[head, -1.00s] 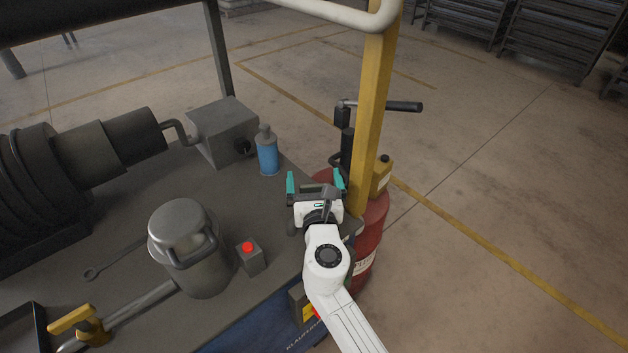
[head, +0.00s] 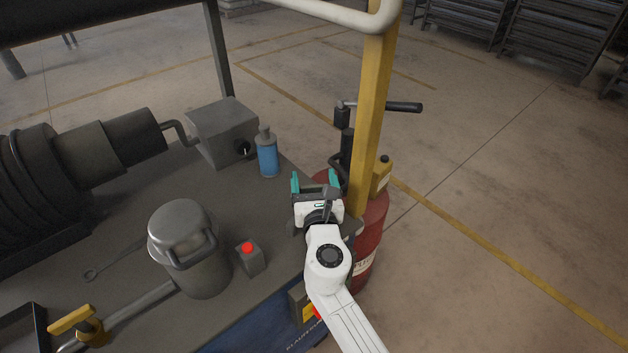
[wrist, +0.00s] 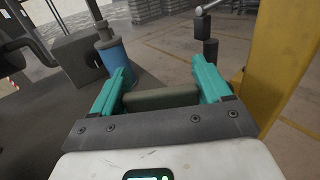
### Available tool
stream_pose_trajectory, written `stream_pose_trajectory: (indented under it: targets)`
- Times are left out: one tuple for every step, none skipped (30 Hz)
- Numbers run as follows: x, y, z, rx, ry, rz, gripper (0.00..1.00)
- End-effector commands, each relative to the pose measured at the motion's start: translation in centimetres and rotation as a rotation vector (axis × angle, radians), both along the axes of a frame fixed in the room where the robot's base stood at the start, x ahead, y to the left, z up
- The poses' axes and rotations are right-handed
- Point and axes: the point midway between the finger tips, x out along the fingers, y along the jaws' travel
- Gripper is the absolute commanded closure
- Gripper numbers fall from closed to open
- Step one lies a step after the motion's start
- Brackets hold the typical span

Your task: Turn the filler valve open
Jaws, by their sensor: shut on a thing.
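A yellow lever handle (head: 72,319) sits on a brass-coloured fitting at the lower left, on a pipe (head: 140,303) running to a lidded metal pot (head: 190,245). It looks like the filler valve, but no label shows. My gripper (head: 316,183) is far to the right of it, near the bench's right corner. Its teal fingers are shut on a dark grey-green bar-shaped piece, which spans between them in the wrist view (wrist: 160,98). I cannot tell what this piece is. The lever is out of the wrist view.
A blue bottle (head: 268,157) and a grey box (head: 220,130) stand behind my gripper. A red-button box (head: 250,258) stands beside the pot. A yellow post (head: 373,110) and red drum (head: 372,225) are close on the right. A tray edge (head: 30,325) shows lower left.

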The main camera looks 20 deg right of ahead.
Motion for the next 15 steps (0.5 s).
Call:
stream_pose_trajectory:
  targets:
    - [-0.03,-0.01,0.02,0.000,0.001,0.012,0.53]
    - [-0.04,-0.03,0.03,0.000,0.001,0.020,0.53]
    - [-0.04,-0.04,0.04,0.000,0.001,0.036,0.53]
    - [-0.04,-0.05,0.05,0.000,0.001,0.048,0.53]
    - [-0.03,-0.02,0.07,0.000,0.001,0.064,0.53]
    - [-0.02,0.02,0.10,0.000,0.001,0.086,0.53]
    - [-0.01,0.00,0.12,0.000,0.001,0.105,0.53]
    - [0.00,0.02,0.14,-0.001,0.001,0.124,0.53]
    - [0.00,0.08,0.15,-0.001,0.001,0.153,0.53]
    - [0.01,0.07,0.16,-0.001,0.001,0.174,0.53]
    - [0.00,0.12,0.16,-0.001,0.001,0.197,0.53]
    - [0.01,0.15,0.16,-0.001,0.001,0.228,0.53]
    - [0.01,0.19,0.16,0.000,0.002,0.251,0.53]
    - [0.02,0.30,0.16,0.000,0.002,0.275,0.53]
    - [0.03,0.35,0.15,0.002,0.001,0.305,0.53]
